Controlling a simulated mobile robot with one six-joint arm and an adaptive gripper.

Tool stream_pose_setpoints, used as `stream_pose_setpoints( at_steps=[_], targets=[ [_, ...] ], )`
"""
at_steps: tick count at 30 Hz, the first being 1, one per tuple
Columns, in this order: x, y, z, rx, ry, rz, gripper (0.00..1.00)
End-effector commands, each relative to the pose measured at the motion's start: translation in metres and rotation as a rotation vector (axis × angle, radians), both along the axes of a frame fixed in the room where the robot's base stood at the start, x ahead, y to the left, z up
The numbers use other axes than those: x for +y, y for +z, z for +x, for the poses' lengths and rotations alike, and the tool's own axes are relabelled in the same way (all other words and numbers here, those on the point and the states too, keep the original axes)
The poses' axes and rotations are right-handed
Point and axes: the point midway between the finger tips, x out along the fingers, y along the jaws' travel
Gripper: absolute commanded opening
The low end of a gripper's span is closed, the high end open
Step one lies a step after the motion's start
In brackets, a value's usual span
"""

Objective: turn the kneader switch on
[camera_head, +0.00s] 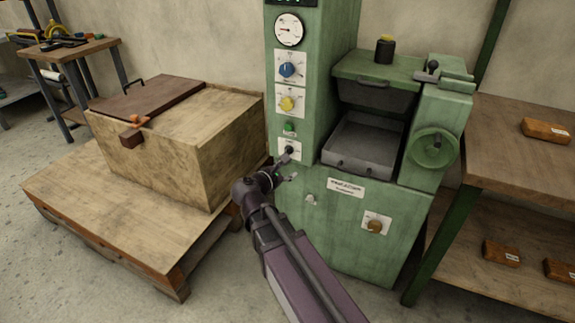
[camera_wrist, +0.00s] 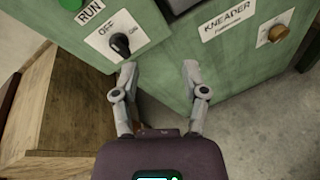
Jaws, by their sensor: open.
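The kneader is a green machine (camera_head: 335,215) with a white KNEADER label, which also shows in the wrist view (camera_wrist: 228,25). A black rotary switch (camera_wrist: 121,45) sits on a white plate marked OFF and ON, below a RUN label and a green button. In the head view the switch (camera_head: 289,150) is low on the column, and its setting is unclear. My gripper (camera_wrist: 159,70) is open and empty in front of the panel. Its left fingertip is just below and right of the switch; contact cannot be told. The head view shows my gripper (camera_head: 289,167) close to the switch.
Above the switch are a green button (camera_head: 289,128), a yellow knob (camera_head: 287,104), a blue knob (camera_head: 287,69) and a gauge (camera_head: 289,30). A brown knob (camera_head: 375,226) is lower right. A wooden box (camera_head: 180,150) on a platform stands left; a shelf (camera_head: 520,150) stands right.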

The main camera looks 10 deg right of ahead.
Motion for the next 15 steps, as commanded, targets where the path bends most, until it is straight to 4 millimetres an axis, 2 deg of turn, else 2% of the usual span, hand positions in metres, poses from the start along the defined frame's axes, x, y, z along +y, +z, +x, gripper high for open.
stream_pose_setpoints(
  at_steps=[1,3,9,15],
  targets=[
    [0.007,-0.015,0.004,0.010,0.032,-0.060,0.57],
    [0.017,-0.020,0.009,0.025,0.074,-0.146,0.57],
    [0.041,-0.029,0.018,0.062,0.167,-0.362,0.57],
    [0.055,-0.031,0.022,0.083,0.210,-0.481,0.57]
  ],
)
